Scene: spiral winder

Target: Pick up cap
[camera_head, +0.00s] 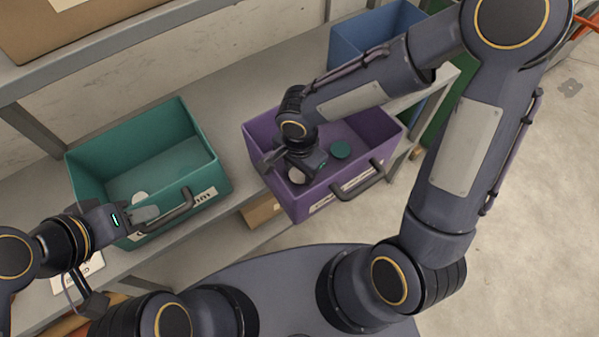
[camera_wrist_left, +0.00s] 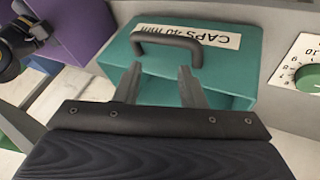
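A white disc, apparently a cap (camera_head: 140,198), lies in the teal bin (camera_head: 88,168). The bin's label (camera_wrist_left: 205,38) reads "CAPS 40 mm". A green cap (camera_head: 340,149) and a pale disc (camera_head: 297,175) are inside the purple bin (camera_head: 262,122). My left gripper (camera_head: 146,214) is at the teal bin's front, near its handle. In the left wrist view its fingers (camera_wrist_left: 160,88) are apart with nothing between them, facing the bin's front. My right gripper (camera_head: 285,163) is low over the purple bin, beside the pale disc; its fingertips are partly hidden, so its grip is unclear.
Both bins stand on a grey shelf (camera_head: 262,80), with a blue bin (camera_head: 345,48) further right. Dark handles (camera_head: 172,213) stick out from the bin fronts. A green dial (camera_wrist_left: 309,78) shows at the right of the left wrist view. A cardboard box (camera_head: 90,25) sits on the upper shelf.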

